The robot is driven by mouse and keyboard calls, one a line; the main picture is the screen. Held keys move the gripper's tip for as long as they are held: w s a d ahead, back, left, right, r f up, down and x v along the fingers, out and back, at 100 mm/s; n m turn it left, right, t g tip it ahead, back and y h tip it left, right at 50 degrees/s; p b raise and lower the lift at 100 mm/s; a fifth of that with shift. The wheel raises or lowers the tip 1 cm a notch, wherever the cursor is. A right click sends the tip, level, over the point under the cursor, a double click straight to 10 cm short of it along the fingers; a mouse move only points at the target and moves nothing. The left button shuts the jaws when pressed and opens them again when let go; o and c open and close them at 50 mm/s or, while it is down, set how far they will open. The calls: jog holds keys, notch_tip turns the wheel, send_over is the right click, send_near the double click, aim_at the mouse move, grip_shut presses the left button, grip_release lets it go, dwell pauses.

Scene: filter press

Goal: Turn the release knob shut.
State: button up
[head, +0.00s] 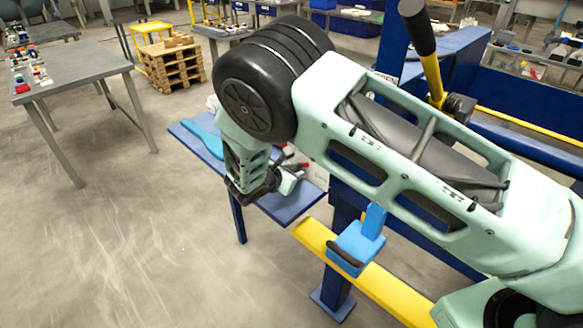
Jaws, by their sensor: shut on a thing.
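My pale green arm comes in from the right, bends at a black ringed elbow and drops to a blue shelf (288,208). My gripper (272,186) is at its lower end, small and dark against the shelf. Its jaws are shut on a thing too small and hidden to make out. I cannot pick out the release knob for certain. Small red parts (303,166) show just right of my gripper, partly behind my arm, and I cannot tell what they belong to.
A black-gripped yellow lever (431,72) stands behind my arm on the blue press frame (467,52). A blue bracket with a black handle (346,257) sits by a yellow rail (383,288). A grey table (75,72) and wooden pallets (174,66) stand farther back. The left floor is clear.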

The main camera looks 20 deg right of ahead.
jog(key=shift+a+n+g+h+p, duration=0.1)
jog(key=shift+n+g+h+p, duration=0.25)
jog(key=shift+n+g, duration=0.55)
jog(key=shift+n+g+h, duration=0.45)
jog(key=shift+n+g, duration=0.15)
jog(key=shift+n, duration=0.3)
jog(key=o, duration=1)
jog(key=shift+c, duration=0.2)
jog(key=b+v, duration=0.4)
jog(key=v, duration=1.3)
jog(key=shift+a, duration=0.25)
jog(key=shift+o, duration=0.2)
jog(key=shift+w, duration=0.1)
